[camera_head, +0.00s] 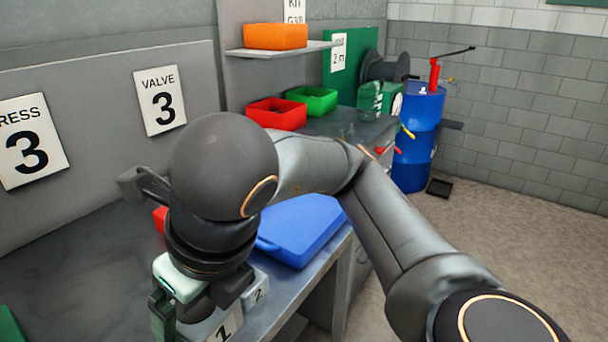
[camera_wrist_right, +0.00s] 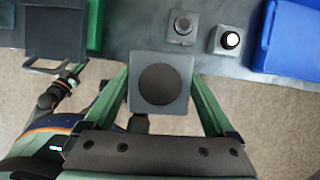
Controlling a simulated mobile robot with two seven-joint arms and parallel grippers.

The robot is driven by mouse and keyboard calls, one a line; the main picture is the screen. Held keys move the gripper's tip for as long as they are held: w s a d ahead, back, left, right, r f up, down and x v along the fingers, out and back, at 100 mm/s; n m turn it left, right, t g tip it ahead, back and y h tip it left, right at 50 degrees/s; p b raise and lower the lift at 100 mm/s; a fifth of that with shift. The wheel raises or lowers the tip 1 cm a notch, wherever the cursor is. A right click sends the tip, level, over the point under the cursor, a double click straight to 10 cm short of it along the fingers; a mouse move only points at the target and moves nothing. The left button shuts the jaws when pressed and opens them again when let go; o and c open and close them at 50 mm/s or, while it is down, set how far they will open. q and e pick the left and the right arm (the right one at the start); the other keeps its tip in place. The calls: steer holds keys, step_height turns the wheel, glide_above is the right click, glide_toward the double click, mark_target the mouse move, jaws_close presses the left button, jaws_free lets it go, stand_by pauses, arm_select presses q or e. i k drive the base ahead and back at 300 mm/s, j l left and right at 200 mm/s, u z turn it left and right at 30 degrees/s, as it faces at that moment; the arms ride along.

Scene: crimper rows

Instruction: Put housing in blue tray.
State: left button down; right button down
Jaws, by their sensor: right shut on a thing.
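My right gripper (camera_wrist_right: 160,88) has its green fingers shut on a grey square housing (camera_wrist_right: 160,82) with a dark round face. The housing is held in front of the bench edge. In the head view my right gripper (camera_head: 190,318) hangs low at the bench front, largely hidden by its own wrist; I cannot make out the held housing there. The blue tray (camera_head: 306,222) lies on the bench, beyond and right of the gripper, partly behind my arm. Its corner shows in the right wrist view (camera_wrist_right: 290,42). My left arm shows at left in the wrist view; its jaws are unclear.
Grey blocks marked 1 (camera_head: 226,328) and 2 (camera_head: 256,292) stand near the gripper. The wrist view shows a block with a dark knob (camera_wrist_right: 182,25) and one with a white button (camera_wrist_right: 229,40). Red (camera_head: 277,114) and green bins (camera_head: 313,100) stand farther back.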

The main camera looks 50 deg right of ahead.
mark_target(298, 218)
steer(key=i+l, duration=0.1)
steer(key=l, duration=0.4)
steer(key=i+l, duration=0.1)
steer(key=l, duration=0.95)
steer(key=i+z, duration=0.05)
